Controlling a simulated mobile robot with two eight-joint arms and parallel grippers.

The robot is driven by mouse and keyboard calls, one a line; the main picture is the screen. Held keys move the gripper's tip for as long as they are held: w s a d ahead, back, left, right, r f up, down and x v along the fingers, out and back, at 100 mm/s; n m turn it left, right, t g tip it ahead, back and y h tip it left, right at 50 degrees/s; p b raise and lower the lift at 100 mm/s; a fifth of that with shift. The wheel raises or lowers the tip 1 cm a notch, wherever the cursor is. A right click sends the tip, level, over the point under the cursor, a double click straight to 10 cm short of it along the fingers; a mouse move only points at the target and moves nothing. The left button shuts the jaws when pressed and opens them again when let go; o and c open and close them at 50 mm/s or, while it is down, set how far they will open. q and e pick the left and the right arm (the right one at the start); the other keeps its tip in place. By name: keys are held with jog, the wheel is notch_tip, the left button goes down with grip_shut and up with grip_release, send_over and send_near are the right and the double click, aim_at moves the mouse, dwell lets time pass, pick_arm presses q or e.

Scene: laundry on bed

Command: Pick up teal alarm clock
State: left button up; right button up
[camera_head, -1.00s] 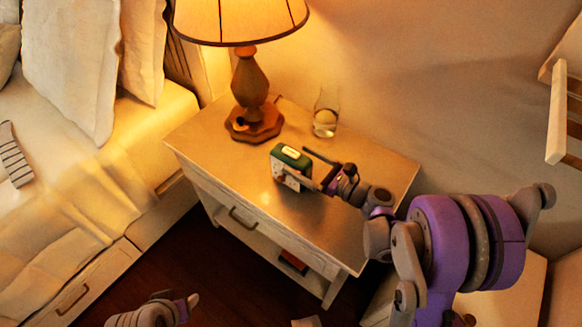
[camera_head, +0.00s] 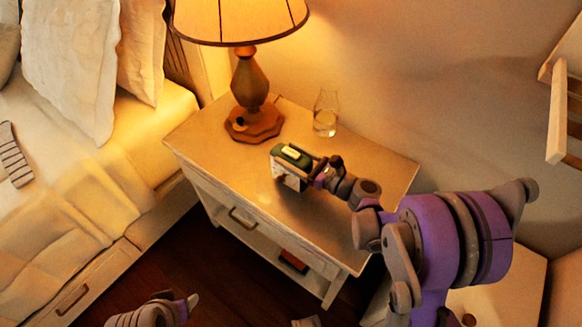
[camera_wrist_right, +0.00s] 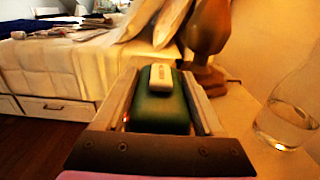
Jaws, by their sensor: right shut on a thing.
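The teal alarm clock (camera_head: 292,156) stands on the nightstand (camera_head: 340,215), in front of the lamp. It is a small green box with a pale bar on top and a light front face. My right gripper (camera_head: 302,164) is around the clock, with its fingers along the clock's two sides. In the right wrist view the clock (camera_wrist_right: 162,105) sits between the two fingers of the right gripper (camera_wrist_right: 165,100), which is shut on it. I cannot tell whether the clock is clear of the tabletop. My left gripper (camera_head: 192,302) shows only in part at the bottom edge, empty-looking; its jaws are unclear.
A lit lamp (camera_head: 250,85) stands behind the clock, and a glass of water (camera_head: 325,115) stands to its right at the back. The bed (camera_head: 90,190) is at left. A chair (camera_head: 557,125) is at far right. The nightstand's front right is clear.

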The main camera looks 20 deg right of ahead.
grip_shut()
